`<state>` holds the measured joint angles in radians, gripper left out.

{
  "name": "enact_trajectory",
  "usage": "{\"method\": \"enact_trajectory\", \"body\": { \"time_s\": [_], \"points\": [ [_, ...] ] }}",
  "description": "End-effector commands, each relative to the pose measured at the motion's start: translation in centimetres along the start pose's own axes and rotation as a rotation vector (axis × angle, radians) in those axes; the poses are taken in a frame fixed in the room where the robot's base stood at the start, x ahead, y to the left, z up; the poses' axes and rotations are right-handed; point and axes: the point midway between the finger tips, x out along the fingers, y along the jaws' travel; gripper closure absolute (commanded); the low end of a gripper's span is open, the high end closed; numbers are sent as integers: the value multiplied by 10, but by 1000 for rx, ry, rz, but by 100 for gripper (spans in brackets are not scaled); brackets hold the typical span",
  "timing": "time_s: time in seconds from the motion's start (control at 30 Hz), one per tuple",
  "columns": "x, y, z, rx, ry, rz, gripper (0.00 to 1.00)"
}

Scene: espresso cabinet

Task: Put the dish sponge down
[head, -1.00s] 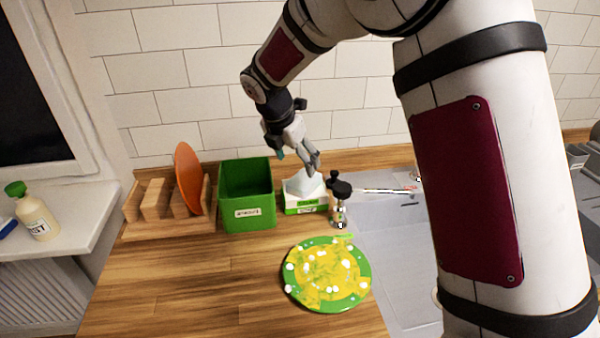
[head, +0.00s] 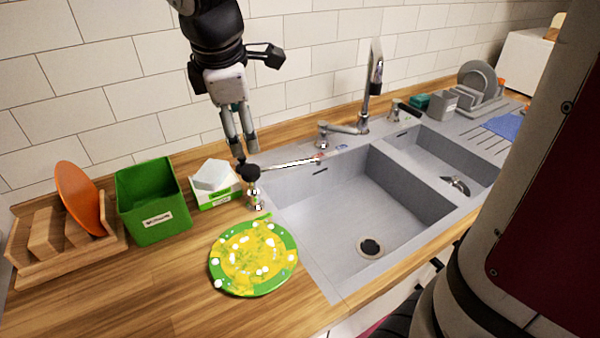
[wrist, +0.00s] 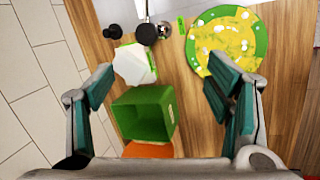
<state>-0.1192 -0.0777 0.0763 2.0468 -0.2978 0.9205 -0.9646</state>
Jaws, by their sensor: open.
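My gripper (head: 240,148) is raised over the counter near the back wall, above the dark-topped dispenser. Its fingers are spread apart, and the wrist view shows nothing held between them. I cannot identify the dish sponge for certain. A thin green piece (wrist: 181,25) lies beside the plate in the wrist view and also shows in the head view (head: 263,216). A small teal block (head: 420,101) sits at the back of the sink beside a grey holder. Either could be a sponge; they are too small to tell.
A green bin (head: 152,205), a white-and-green box (head: 217,197) with a white top, and a dark-topped dispenser (head: 253,190) stand along the wall. A green plate (head: 288,262) with yellow food lies in front. A wooden rack (head: 60,258) is left; the double sink (head: 345,215) is right.

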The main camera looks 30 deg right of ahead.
Motion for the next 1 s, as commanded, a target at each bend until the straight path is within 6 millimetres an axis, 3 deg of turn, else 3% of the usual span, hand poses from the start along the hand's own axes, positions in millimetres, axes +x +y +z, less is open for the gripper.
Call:
{"method": "enact_trajectory", "body": {
  "time_s": [0.03, 0.2, 0.4, 0.5, 0.7, 1.0],
  "points": [
    [-13, -15, 14, 120, 15, 9, 27],
    [-38, -71, 48, 555, 78, 7, 27],
    [-50, -135, 72, 1021, 162, -21, 27],
    [-50, -157, 77, 1185, 195, -40, 27],
    [-49, -177, 80, 1338, 225, -63, 27],
    [-49, -177, 80, 1347, 226, -65, 27]
  ]
}}
